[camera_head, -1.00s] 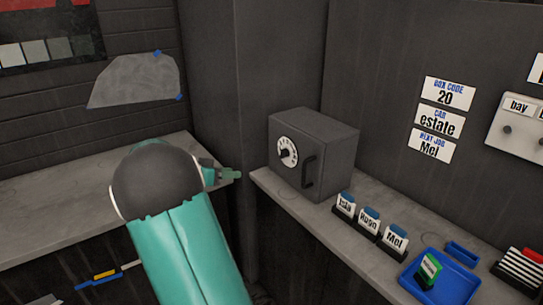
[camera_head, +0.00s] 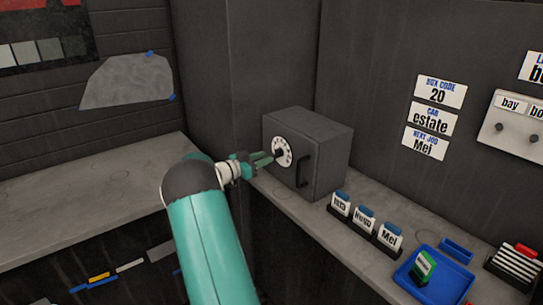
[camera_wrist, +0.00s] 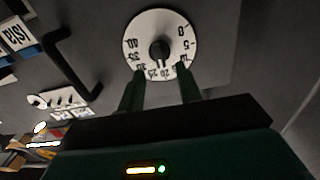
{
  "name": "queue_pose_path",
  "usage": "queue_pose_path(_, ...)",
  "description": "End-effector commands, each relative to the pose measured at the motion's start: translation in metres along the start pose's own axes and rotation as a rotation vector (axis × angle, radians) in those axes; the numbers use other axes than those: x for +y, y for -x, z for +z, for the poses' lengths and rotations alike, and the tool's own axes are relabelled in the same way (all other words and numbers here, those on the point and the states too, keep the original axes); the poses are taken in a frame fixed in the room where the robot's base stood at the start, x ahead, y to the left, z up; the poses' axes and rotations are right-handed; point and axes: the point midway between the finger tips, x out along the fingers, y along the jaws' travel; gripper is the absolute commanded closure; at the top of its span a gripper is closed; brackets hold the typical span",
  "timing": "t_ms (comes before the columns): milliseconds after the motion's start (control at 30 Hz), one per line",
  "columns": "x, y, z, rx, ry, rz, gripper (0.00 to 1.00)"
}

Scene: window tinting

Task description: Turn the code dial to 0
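The code dial (camera_head: 282,151) is a white disc with black numbers and a dark centre knob (camera_wrist: 160,50), on the front of a dark grey safe box (camera_head: 318,150). In the wrist view the dial (camera_wrist: 137,30) appears upside down, with 0 at its right side and the numbers around 20 and 25 nearest my fingers. My gripper (camera_head: 262,160) is just in front of the dial. In the wrist view my gripper (camera_wrist: 161,82) is open, its two fingers apart on either side below the knob. Whether the fingertips touch the dial face is unclear.
A black handle (camera_head: 305,170) sticks out right of the dial. Name card holders (camera_head: 363,222) and a blue tray (camera_head: 405,283) stand on the counter to the right. A wall card (camera_head: 439,92) reads "BOX CODE 20". The left counter (camera_head: 60,215) is mostly clear.

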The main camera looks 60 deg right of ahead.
Motion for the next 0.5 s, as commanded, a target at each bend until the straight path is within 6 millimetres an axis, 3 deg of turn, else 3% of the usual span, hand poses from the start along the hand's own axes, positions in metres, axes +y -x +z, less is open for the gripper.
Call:
queue_pose_path(200,0.000,-0.035,0.001,-0.001,0.001,0.001,0.65)
queue_pose_path(500,0.000,-0.044,0.000,-0.001,0.001,-0.001,0.65)
